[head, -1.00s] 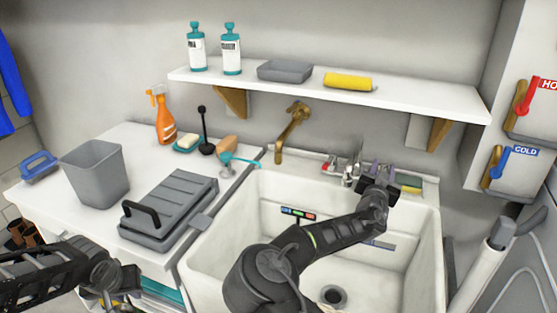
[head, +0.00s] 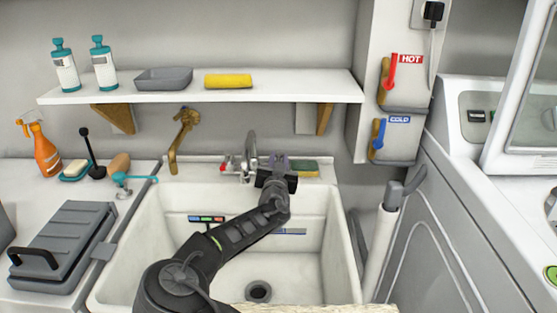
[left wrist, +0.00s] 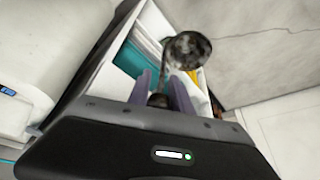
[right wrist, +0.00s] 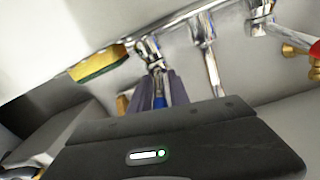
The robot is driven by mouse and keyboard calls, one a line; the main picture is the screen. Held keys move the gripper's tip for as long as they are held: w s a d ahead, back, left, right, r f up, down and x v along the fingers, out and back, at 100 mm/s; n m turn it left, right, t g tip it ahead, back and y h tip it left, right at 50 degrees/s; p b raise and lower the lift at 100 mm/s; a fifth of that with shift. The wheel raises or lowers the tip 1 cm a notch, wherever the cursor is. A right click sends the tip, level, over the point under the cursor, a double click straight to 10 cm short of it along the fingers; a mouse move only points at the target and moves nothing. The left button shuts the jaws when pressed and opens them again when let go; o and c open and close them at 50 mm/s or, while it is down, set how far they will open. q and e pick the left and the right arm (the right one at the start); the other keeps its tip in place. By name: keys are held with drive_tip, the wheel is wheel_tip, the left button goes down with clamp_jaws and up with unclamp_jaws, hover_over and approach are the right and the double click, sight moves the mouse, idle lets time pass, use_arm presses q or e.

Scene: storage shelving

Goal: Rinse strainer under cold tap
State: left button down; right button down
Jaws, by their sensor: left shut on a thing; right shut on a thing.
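In the head view my right gripper (head: 277,168) is at the tap set behind the white sink (head: 335,225). In the right wrist view its purple fingers (right wrist: 163,92) are shut on the blue-marked cold tap handle (right wrist: 159,86). The chrome spout (head: 251,150) stands just left of that gripper; I see no water running. My left gripper (left wrist: 163,88) shows only in the left wrist view. It is shut on the handle of the strainer, whose dark round bowl (left wrist: 187,47) sticks out beyond the fingers. The strainer is over a storage space with teal and white items, not over the sink.
A green-yellow sponge (head: 304,167) lies on the ledge right of the tap. The red-marked hot tap (head: 226,163) is left of the spout. A grey lidded case (head: 62,240) lies on the left counter. The sink basin is empty around its drain (head: 258,291).

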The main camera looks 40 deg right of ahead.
drive_tip(key=shift+d+r, duration=0.15)
drive_tip(key=shift+r, duration=0.15)
idle(0.5)
